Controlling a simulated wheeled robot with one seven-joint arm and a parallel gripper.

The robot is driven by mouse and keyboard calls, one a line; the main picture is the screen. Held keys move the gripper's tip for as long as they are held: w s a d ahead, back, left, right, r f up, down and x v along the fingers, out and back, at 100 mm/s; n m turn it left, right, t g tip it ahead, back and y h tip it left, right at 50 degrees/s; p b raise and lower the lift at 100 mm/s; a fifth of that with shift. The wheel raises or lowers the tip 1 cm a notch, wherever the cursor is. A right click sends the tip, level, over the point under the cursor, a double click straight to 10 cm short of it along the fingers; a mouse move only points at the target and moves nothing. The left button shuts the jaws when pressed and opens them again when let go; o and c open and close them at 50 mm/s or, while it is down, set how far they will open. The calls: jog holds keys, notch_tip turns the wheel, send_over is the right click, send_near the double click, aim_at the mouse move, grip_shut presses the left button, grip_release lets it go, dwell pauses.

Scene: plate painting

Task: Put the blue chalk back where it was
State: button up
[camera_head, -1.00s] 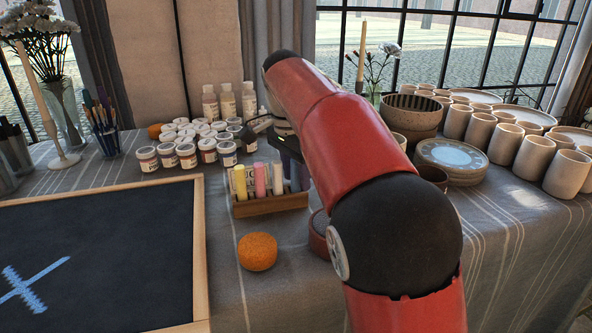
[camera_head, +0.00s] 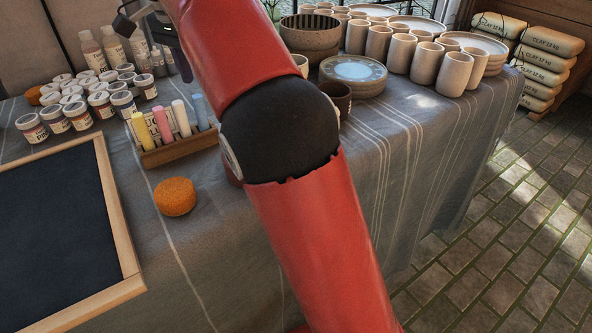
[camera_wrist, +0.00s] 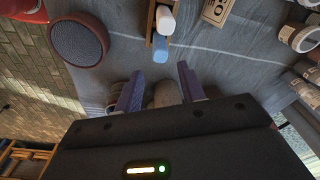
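The blue chalk (camera_head: 201,111) stands in the right end slot of the wooden chalk holder (camera_head: 180,149), beside the white chalk (camera_head: 181,118), the pink chalk (camera_head: 162,122) and the yellow chalk (camera_head: 142,131). In the wrist view the blue chalk (camera_wrist: 160,48) shows end-on beside the white chalk. My gripper (camera_wrist: 156,75) is open, its purple fingers apart and with no chalk between them. It is clear of the blue chalk. In the head view my red arm hides most of the gripper.
Paint jars (camera_head: 75,117) and bottles (camera_head: 116,50) stand behind the holder. An orange sponge (camera_head: 175,197) lies in front, right of the framed blackboard (camera_head: 50,230). Plates (camera_head: 352,77), bowls (camera_head: 311,38) and cups (camera_head: 425,62) fill the right side. A round dark red object (camera_wrist: 78,40) lies near the holder.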

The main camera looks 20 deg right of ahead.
jog(key=s+d+f+n+t+y, duration=0.2)
jog(key=s+d+n, duration=0.2)
jog(key=s+d, duration=0.65)
jog(key=s+d+f+n+t, duration=0.1)
jog(key=s+d+f+n, duration=0.1)
jog(key=s+f, duration=0.5)
jog(key=s+d+f+n+t+h, duration=0.1)
jog(key=s+f+n, duration=0.3)
jog(key=s+f, duration=0.4)
jog(key=shift+s+d+t, duration=0.3)
jog(key=shift+s+d, duration=0.35)
jog(key=shift+d, duration=0.05)
